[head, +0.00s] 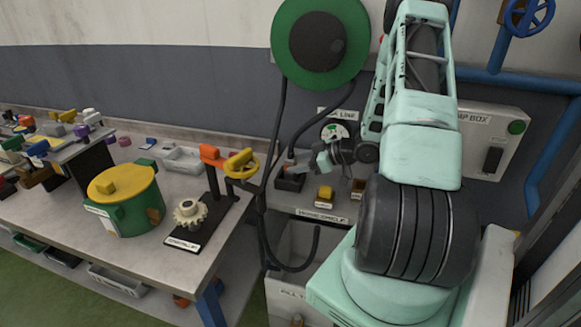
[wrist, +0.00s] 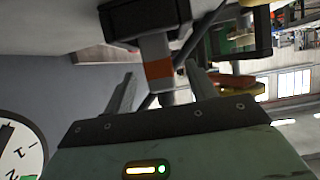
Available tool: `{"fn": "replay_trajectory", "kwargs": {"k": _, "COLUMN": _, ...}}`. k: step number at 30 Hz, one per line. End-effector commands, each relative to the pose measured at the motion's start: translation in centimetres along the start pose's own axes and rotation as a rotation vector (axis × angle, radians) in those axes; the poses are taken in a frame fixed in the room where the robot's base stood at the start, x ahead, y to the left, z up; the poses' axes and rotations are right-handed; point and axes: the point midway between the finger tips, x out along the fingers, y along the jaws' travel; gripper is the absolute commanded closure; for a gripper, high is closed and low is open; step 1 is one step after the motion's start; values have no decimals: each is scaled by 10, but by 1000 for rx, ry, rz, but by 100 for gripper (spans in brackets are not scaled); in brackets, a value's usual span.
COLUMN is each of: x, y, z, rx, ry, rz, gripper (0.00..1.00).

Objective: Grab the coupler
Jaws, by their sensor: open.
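The coupler looks like a grey block with an orange band (wrist: 158,70) in the wrist view, its far end at a black holder (wrist: 138,18). In the head view it is a small reddish piece (head: 283,169) in a dark holder (head: 289,182) on the service shelf. My gripper (wrist: 160,88) is open, with one finger on each side of the coupler; I cannot tell whether either finger touches it. In the head view my gripper (head: 312,162) is beside the coupler, partly hidden by its own wrist.
A green hose reel (head: 290,20) hangs above, with black hoses running down. A gauge (head: 335,131) is on the wall behind. A yellow block (head: 325,194) is on the shelf. A bench at left holds a green-yellow drum (head: 125,207), a gear (head: 189,213) and a yellow handwheel (head: 241,163).

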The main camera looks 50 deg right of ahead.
Motion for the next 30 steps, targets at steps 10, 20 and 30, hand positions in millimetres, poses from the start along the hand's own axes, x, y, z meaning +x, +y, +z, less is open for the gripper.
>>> {"fn": "replay_trajectory", "kwargs": {"k": 10, "x": 31, "y": 0, "z": -1, "rx": -1, "ry": 0, "rz": 1, "gripper": 44}}
{"fn": "replay_trajectory", "kwargs": {"k": 20, "x": 31, "y": 0, "z": -1, "rx": -1, "ry": 0, "rz": 1, "gripper": 94}}
{"fn": "replay_trajectory", "kwargs": {"k": 30, "x": 30, "y": 0, "z": -3, "rx": -2, "ry": 1, "rz": 1, "gripper": 98}}
